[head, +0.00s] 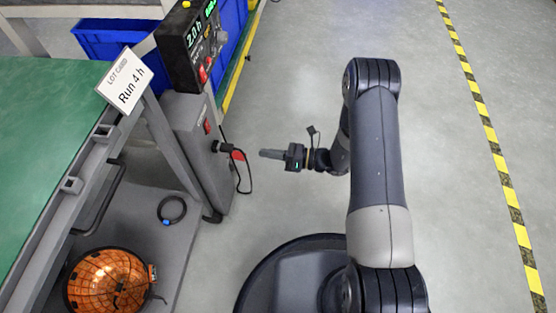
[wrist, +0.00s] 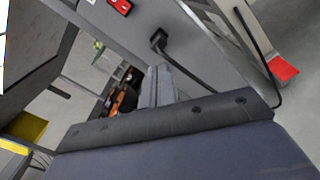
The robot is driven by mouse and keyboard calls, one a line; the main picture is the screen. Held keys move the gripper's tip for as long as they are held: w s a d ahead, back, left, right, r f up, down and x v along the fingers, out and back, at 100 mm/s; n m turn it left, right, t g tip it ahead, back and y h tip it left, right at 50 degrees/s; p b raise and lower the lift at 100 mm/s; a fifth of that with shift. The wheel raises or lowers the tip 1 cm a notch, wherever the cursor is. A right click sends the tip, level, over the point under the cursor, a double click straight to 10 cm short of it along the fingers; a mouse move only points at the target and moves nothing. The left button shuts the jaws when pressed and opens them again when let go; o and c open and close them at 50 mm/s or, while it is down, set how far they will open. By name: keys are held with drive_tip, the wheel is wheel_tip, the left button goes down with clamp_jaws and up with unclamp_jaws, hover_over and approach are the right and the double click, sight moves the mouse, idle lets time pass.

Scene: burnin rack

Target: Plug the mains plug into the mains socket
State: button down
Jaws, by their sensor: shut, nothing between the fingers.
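The black mains plug (head: 216,146) sits against the side face of the grey box under the bench end. Its black cable loops down to the right of the box. In the wrist view the plug (wrist: 158,38) is on the grey panel, with its cable running off to the right. The mains socket is hidden behind the plug, and I cannot tell how deep the plug sits. My gripper (head: 264,154) is shut and empty, to the right of the plug and apart from it. Its fingers show in the wrist view (wrist: 156,84), below the plug.
A red rocker switch (head: 207,127) is on the grey box (head: 190,130). Above stands a black timer unit (head: 188,50) beside a "Run 4 h" card (head: 123,80). Floor to the right is clear.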

drive_tip(key=a+m, duration=0.1)
drive_tip(key=a, duration=0.5)
drive_tip(key=shift+w, duration=0.2)
drive_tip(key=shift+a+r, duration=0.1)
drive_tip(key=shift+a, duration=0.5)
idle(0.5)
drive_tip(key=shift+d, duration=0.1)
drive_tip(key=s+d+p, duration=0.1)
drive_tip(key=d+p, duration=0.1)
drive_tip(key=d, duration=1.1)
drive_tip(key=shift+d, duration=0.2)
drive_tip(key=shift+a, duration=0.15)
